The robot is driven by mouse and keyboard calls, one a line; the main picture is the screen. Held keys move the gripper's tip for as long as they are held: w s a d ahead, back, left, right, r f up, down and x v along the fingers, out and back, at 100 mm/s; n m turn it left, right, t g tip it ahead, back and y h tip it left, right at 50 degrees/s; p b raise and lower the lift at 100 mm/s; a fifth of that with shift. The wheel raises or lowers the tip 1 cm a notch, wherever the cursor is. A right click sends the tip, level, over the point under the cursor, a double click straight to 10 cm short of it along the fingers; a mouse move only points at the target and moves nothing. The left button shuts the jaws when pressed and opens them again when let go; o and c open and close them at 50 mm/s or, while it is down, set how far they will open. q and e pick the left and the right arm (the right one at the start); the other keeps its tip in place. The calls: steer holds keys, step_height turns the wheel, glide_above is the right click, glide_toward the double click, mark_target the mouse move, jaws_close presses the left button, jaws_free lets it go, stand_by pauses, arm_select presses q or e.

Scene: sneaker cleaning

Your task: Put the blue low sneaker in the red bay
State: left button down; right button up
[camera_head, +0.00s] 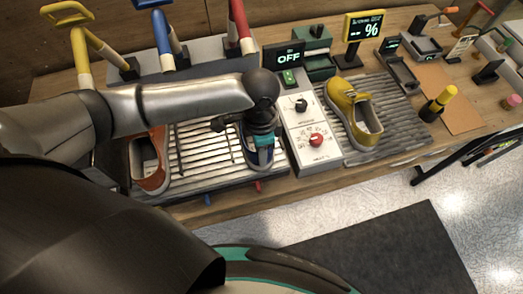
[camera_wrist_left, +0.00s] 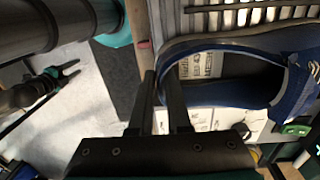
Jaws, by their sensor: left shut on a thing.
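The blue low sneaker (camera_head: 262,158) is at the right end of the left slatted rack (camera_head: 205,150), in line with the red lever (camera_head: 240,25) and a small red peg (camera_head: 258,187) at the front edge. My left gripper (camera_head: 258,138) is over its heel. In the left wrist view, the fingers (camera_wrist_left: 162,88) pinch the heel rim of the sneaker (camera_wrist_left: 215,94), one finger inside the opening. I cannot tell whether the sole touches the slats. My right gripper (camera_wrist_left: 66,70) appears small at the left of the left wrist view, its fingers apart.
An orange sneaker (camera_head: 150,163) is on the rack's left end. A control box (camera_head: 310,130) with knobs and an OFF display stands right of the rack. A yellow sneaker (camera_head: 355,112) sits on the right rack. Yellow (camera_head: 82,48) and blue (camera_head: 161,38) levers stand behind. Slats between the sneakers are bare.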

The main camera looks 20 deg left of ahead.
arm_select(q)
steer(key=shift+f, duration=0.25)
steer(key=c, duration=0.8)
jaws_free()
steer(key=shift+f, duration=0.1)
step_height(320, 180, up, 20)
steer(key=s+d+p, duration=0.1)
steer(key=p, duration=0.8)
steer(key=shift+s, duration=0.25)
